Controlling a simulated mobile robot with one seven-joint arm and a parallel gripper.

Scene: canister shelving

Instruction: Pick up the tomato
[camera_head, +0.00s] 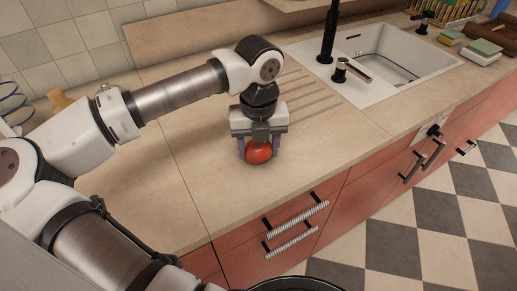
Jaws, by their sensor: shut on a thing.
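The red tomato (259,153) is between the fingers of my gripper (262,147), over the beige countertop (215,185) near its front edge. My gripper points down and is shut on the tomato, with one purple-grey finger at each side. The upper part of the tomato is hidden by the gripper. I cannot tell whether the tomato touches the countertop or is slightly above it.
A white sink (392,58) with a black faucet (328,35) and draining grooves lies to the right. Sponges (485,46) are at the far right. Red drawers with handles (297,215) are below the counter's front edge. Bare countertop surrounds the gripper.

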